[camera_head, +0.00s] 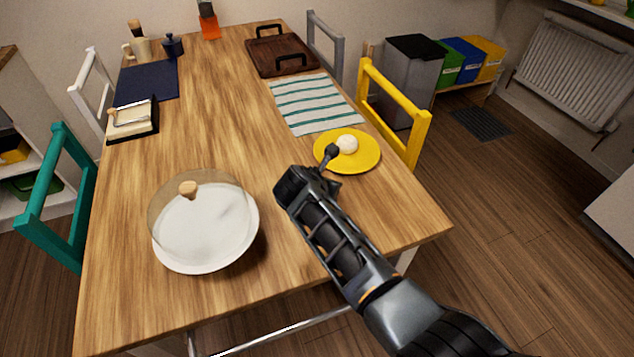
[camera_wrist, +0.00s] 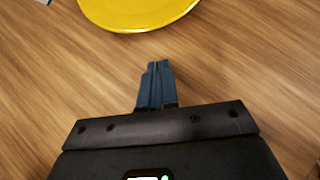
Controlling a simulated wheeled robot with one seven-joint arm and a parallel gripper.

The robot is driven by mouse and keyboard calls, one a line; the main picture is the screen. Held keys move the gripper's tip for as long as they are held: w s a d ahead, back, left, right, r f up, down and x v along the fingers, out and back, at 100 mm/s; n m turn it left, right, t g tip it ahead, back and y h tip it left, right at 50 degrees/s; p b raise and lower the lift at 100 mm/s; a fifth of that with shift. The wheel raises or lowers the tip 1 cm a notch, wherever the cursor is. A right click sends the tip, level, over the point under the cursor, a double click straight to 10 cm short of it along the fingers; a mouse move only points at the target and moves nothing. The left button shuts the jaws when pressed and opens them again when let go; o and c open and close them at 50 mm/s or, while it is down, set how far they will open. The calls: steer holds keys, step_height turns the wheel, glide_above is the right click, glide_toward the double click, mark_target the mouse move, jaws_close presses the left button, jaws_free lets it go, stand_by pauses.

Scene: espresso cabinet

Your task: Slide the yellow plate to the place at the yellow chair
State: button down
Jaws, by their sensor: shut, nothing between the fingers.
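The yellow plate (camera_head: 367,158) lies on the wooden table near its right edge, with a round whitish thing (camera_head: 347,144) on it. The yellow chair (camera_head: 397,112) stands at the right side of the table, just beyond the plate. My gripper (camera_head: 330,154) is shut and empty. In the head view its tip overlaps the plate's left part. In the wrist view the shut fingers (camera_wrist: 156,75) point at the near rim of the plate (camera_wrist: 135,14), with a strip of bare table between. The plate's far part is cut off there.
A striped cloth (camera_head: 314,104) lies just behind the plate. A white plate under a clear dome (camera_head: 205,235) stands at front left. A brown tray (camera_head: 282,56) with handles is at the back. The table's middle is clear, and its right edge runs close to the plate.

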steer(key=v, duration=1)
steer(key=shift+a, duration=0.1)
